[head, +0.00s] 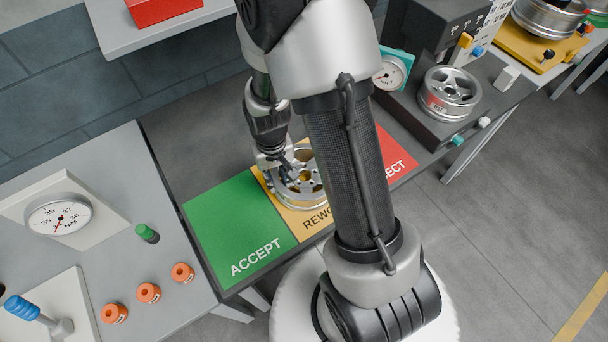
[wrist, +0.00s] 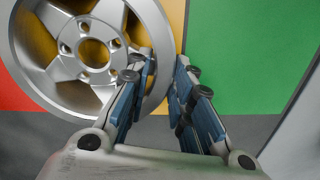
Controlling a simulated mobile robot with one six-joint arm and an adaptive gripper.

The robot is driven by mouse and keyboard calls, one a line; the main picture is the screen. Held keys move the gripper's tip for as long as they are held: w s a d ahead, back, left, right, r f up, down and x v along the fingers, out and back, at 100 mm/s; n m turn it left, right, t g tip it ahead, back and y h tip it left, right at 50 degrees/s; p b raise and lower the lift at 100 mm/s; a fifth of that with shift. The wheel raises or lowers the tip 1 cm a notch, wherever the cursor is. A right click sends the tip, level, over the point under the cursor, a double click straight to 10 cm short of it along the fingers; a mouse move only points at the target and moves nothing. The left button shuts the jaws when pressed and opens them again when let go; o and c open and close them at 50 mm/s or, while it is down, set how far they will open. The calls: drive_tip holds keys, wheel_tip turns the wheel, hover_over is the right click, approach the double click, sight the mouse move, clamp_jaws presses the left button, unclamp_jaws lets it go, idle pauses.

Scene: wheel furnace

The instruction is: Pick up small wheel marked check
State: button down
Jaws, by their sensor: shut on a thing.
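A silver multi-spoke wheel (head: 304,185) lies on the yellow REWORK panel (head: 312,222), partly hidden behind my arm. In the wrist view the wheel (wrist: 62,68) fills the upper left, seen from above. My gripper (wrist: 163,72) has one finger inside the wheel's rim and one outside, shut on the rim wall. In the head view my gripper (head: 274,163) is at the wheel's left edge. I cannot make out a check mark on this wheel. Another silver wheel (head: 450,92), with a red mark on its side, sits on the dark stand at the right.
The green ACCEPT panel (head: 232,225) is bare; the red REJECT panel (head: 398,160) is partly behind my arm. A dial gauge (head: 60,215) and several orange rings (head: 148,293) are on the left bench. A third wheel (head: 548,18) sits on a yellow fixture at upper right.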

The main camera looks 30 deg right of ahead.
idle(0.4)
drive_tip(key=shift+r+p, duration=2.8)
drive_tip(key=shift+r, duration=0.75)
drive_tip(key=shift+w, duration=0.1)
